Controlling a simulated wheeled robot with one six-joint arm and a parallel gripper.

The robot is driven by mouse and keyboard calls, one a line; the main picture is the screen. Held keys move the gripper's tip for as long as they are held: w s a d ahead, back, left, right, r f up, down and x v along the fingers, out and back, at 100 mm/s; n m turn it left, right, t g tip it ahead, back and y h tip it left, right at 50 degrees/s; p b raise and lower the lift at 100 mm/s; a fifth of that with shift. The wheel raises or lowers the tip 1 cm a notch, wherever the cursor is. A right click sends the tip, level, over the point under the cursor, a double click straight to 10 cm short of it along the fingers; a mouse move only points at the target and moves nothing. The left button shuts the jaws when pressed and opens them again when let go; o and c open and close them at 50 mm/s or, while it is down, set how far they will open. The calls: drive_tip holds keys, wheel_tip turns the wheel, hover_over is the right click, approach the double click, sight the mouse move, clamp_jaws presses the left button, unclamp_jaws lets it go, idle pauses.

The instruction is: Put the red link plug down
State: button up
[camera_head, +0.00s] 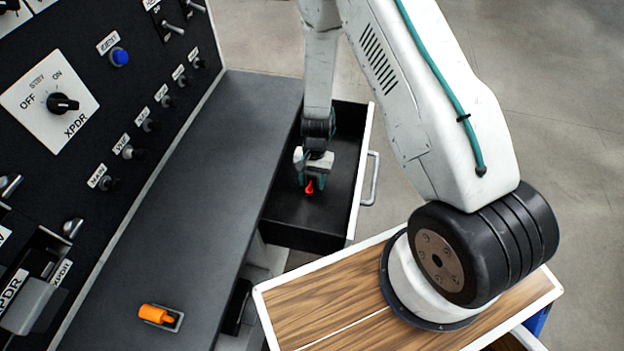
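The red link plug (310,187) is a small red piece at the tips of my gripper (310,182). It is inside the open black drawer (290,222), near its middle. The fingers stand on both sides of the plug and seem closed around it. I cannot tell whether the plug touches the drawer floor. Its upper part is hidden by the fingers.
The drawer's pale front with its handle (371,180) is to the right of my gripper. A dark counter (190,220) lies left, with an orange plug (156,314) in a holder. A panel (90,100) with knobs and switches rises behind the counter.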

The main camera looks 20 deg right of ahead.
drive_tip(key=s+d+r+n+t, duration=0.1)
drive_tip(key=s+r+n, duration=0.1)
drive_tip(key=r, duration=1.6)
drive_tip(key=s+d+r+n+t, duration=0.1)
drive_tip(key=r, duration=1.6)
drive_tip(key=s+d+r+n, duration=0.1)
drive_tip(key=s+r+n, duration=0.1)
drive_tip(key=s+r, duration=0.5)
drive_tip(key=s+d+r+n+t+h, duration=0.1)
drive_tip(key=s+r+n, duration=0.1)
drive_tip(key=s+r, duration=0.5)
drive_tip(key=s, duration=0.6)
drive_tip(key=shift+d+r+h, duration=0.3)
